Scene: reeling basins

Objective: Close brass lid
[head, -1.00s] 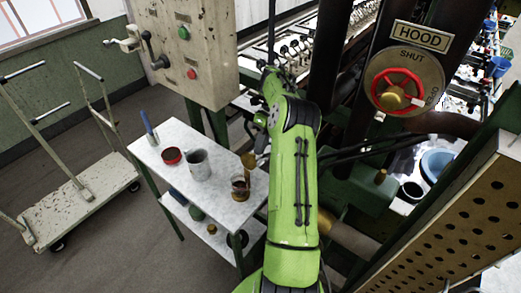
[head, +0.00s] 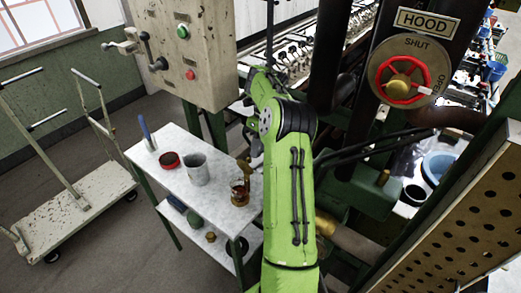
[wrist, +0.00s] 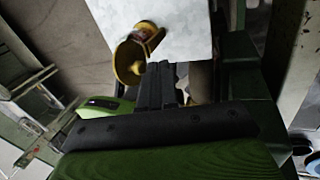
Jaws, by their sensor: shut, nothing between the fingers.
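The brass lid (wrist: 130,62) is a round disc with a small knob, standing open beside the small jar (wrist: 149,32) near the table edge in the wrist view. In the head view the lid (head: 243,167) shows small and tilted up behind the amber glass jar (head: 240,193), on the right part of the white table top. My gripper (wrist: 160,68) is shut and empty. Its fingertips are just to the right of the lid in the wrist picture; I cannot tell whether they touch it. In the head view my green arm mostly hides the gripper.
On the white table (head: 208,227) stand a grey metal cup (head: 196,170), a red round tin (head: 169,160) and a blue upright item (head: 147,134). A control box (head: 185,50) rises behind. A red hood wheel (head: 403,80) is at right. A flat cart (head: 80,205) stands at left.

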